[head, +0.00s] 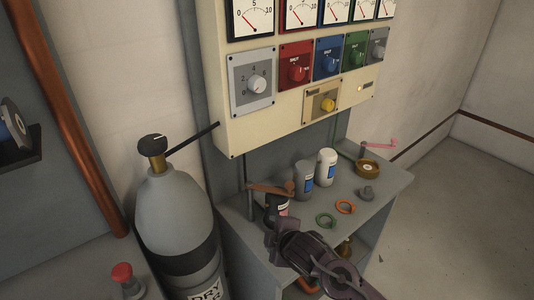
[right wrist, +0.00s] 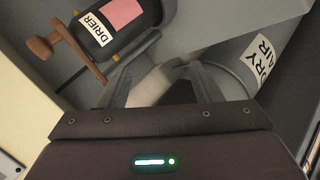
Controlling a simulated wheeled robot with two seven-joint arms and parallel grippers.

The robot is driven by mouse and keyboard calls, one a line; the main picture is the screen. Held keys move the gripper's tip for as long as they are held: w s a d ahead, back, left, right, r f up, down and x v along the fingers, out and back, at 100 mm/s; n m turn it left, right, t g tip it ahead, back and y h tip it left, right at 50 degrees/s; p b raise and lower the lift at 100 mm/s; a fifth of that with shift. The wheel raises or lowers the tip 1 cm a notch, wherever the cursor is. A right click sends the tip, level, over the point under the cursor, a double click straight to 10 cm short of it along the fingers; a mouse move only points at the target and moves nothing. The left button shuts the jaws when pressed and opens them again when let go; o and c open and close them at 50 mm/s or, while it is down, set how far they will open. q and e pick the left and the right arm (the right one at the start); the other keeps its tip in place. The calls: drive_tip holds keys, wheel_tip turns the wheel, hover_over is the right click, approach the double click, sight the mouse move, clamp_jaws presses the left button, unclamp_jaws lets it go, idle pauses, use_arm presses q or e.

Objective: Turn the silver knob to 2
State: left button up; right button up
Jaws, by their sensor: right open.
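The silver knob (head: 257,84) sits on a grey square plate (head: 239,97) at the lower left of the cream panel, in the head view. The digits 0, 2, 4 and 6 are printed around it; where its pointer stands is too small to tell. My right gripper (head: 272,228) is well below the knob, by the shelf, apart from the panel. In the right wrist view its fingers (right wrist: 162,68) are spread and empty. The knob does not show in that view. My left gripper is not in view.
Red (head: 296,67), blue (head: 328,58) and green (head: 355,51) plates with knobs continue right. A yellow knob (head: 327,104) sits below. A grey dry-air cylinder (head: 177,212) stands left. The dark drier canister (right wrist: 112,28), with a brown handle (right wrist: 50,49), is close to my right gripper.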

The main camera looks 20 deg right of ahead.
drive_tip(key=w+r+n+t+y, duration=0.1)
drive_tip(key=w+r+n+t, duration=0.1)
drive_tip(key=w+r+n, duration=0.35)
drive_tip(key=w+r+n+t+y, duration=0.1)
drive_tip(key=w+r+n+t, duration=0.1)
drive_tip(key=r+n, duration=0.6)
drive_tip(key=n+t+y, duration=0.3)
drive_tip(key=n, duration=1)
approach(260, 87)
drive_tip(key=w, duration=0.1)
drive_tip(key=shift+m, duration=0.25)
drive_tip(key=p+x, duration=0.2)
drive_tip(key=x, duration=0.1)
drive_tip(key=p+x, duration=0.2)
drive_tip(key=x, duration=0.1)
drive_tip(key=shift+w+a+r, duration=0.15)
drive_tip(key=shift+w+r, duration=0.05)
drive_tip(key=shift+r, duration=0.05)
drive_tip(key=shift+w+a+f, duration=0.1)
drive_tip(key=shift+w+a, duration=0.1)
drive_tip(key=shift+w, duration=0.3)
drive_tip(key=shift+w+f, duration=0.1)
drive_tip(key=c, duration=1)
